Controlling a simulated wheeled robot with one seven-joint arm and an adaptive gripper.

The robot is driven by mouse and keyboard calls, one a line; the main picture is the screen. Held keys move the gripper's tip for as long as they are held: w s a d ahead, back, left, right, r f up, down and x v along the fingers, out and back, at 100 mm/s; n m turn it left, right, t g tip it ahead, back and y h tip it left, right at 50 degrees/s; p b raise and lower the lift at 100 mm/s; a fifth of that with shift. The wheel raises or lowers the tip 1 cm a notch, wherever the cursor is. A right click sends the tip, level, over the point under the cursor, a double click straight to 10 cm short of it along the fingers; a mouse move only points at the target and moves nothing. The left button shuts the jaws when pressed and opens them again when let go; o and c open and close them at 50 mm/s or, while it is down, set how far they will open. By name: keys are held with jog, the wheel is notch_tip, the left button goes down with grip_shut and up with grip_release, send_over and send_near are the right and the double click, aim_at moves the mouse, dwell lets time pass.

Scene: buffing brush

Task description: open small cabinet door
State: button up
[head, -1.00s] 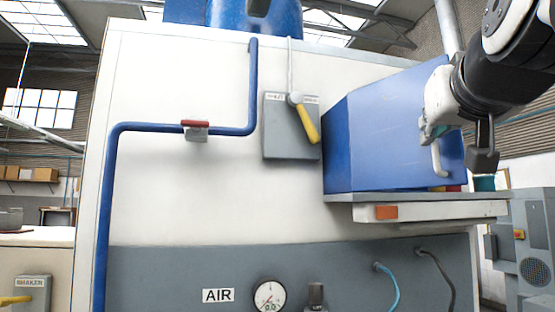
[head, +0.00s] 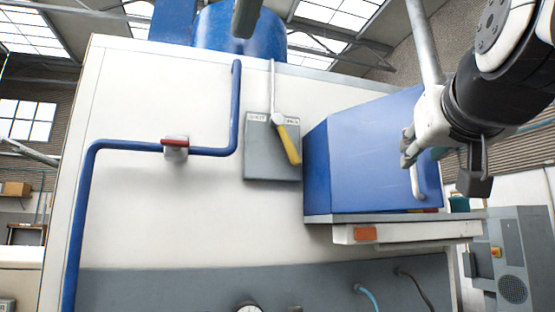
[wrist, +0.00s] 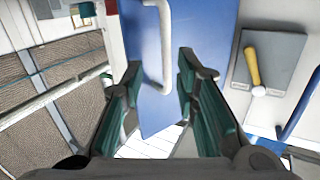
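The small blue cabinet (head: 365,150) sits on a shelf on the right of the white machine panel. Its door shows as a blue face with a pale bar handle (head: 415,182) near the right edge; I make out no clear gap at the door. My gripper (head: 407,148) is in front of the door's right part, around the handle's upper end, and hides some of it. In the wrist view, my gripper (wrist: 160,80) is open, with its two dark green-padded fingers apart. The handle (wrist: 163,45) lies between them against the blue door (wrist: 205,25); contact cannot be told.
A grey switch box (head: 262,160) with a yellow lever (head: 288,143) is left of the cabinet. A blue pipe (head: 110,146) with a red valve handle (head: 175,141) runs further left. A ledge with an orange marker (head: 365,234) juts out below. A grey machine (head: 515,255) stands right.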

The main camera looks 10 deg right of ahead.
jog(key=a+v, duration=0.1)
jog(key=v, duration=0.9)
jog(key=shift+w+r, duration=0.2)
